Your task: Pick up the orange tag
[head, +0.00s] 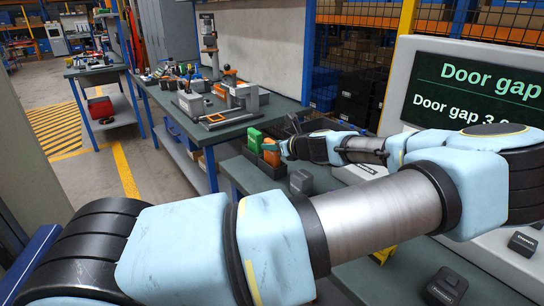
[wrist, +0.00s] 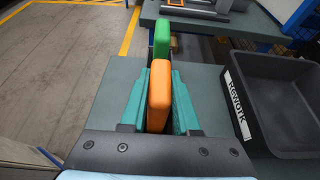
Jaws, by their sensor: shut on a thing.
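The orange tag (wrist: 159,95) stands upright between the two teal fingers of my gripper (wrist: 157,100) in the wrist view. My gripper is shut on it. In the head view the orange tag (head: 271,153) shows at the end of my arm, with part of my gripper (head: 272,146) beside it. A green tag (wrist: 162,38) stands upright just beyond the orange one. It also shows in the head view (head: 254,140). I cannot tell whether the orange tag touches the surface below.
A black bin marked Rework (wrist: 274,105) stands to the right on the grey-green table (wrist: 108,83). A screen reading "Door gap" (head: 475,95) stands at the right. Black blocks (head: 446,286) lie on the near table. A workbench with tools (head: 213,103) is behind.

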